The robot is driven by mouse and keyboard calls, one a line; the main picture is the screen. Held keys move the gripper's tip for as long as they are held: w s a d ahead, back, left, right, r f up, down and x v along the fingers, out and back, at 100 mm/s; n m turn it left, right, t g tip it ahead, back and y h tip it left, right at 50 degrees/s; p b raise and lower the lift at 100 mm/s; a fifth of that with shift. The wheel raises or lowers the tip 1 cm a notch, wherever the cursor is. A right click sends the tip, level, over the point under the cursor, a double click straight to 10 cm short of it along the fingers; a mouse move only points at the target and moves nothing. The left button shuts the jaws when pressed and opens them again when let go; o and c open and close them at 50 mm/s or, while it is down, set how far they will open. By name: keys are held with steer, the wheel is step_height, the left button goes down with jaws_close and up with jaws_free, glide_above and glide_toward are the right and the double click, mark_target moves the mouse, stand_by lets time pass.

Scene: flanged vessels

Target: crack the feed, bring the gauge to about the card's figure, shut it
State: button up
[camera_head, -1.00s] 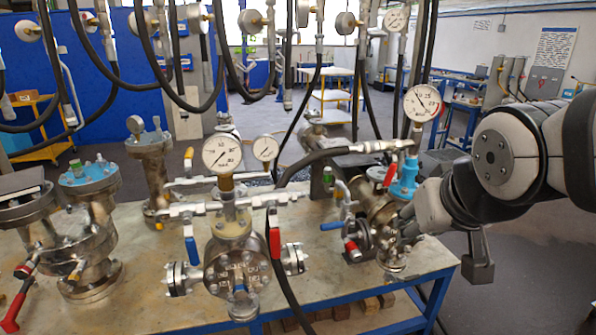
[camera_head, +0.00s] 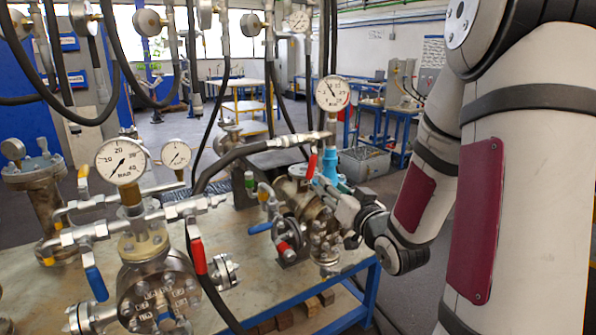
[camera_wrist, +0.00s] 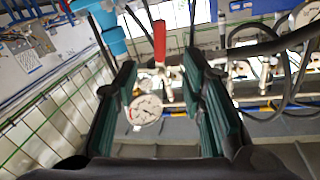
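The right flanged vessel (camera_head: 322,236) stands at the bench's right end, with a blue fitting (camera_head: 330,181), a red lever (camera_head: 312,166) and a white dial gauge (camera_head: 332,93) above. The needle points up-left; its figure is too small to read surely. My gripper (camera_head: 347,208) is at the vessel's right side, by the blue fitting; contact cannot be told. In the wrist view my gripper (camera_wrist: 160,95) has its fingers wide apart. A red lever (camera_wrist: 159,42) and a white gauge (camera_wrist: 145,110) appear between them, apparently beyond the fingertips. I cannot make out a figure card.
A second vessel (camera_head: 158,290) at left carries a large gauge (camera_head: 121,161), a small gauge (camera_head: 176,154), and blue and red levers. A thick black hose (camera_head: 225,166) runs to the right vessel. Hoses hang overhead. A grey crate (camera_head: 365,162) stands behind.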

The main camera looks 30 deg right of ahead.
mark_target(313, 169)
steer(key=w, duration=0.4)
steer(key=w+d, duration=0.1)
steer(key=w, duration=0.4)
steer(key=w+d, duration=0.1)
steer(key=w, duration=0.3)
steer(key=shift+w+d, duration=0.2)
steer(key=shift+w, duration=0.05)
jaws_close()
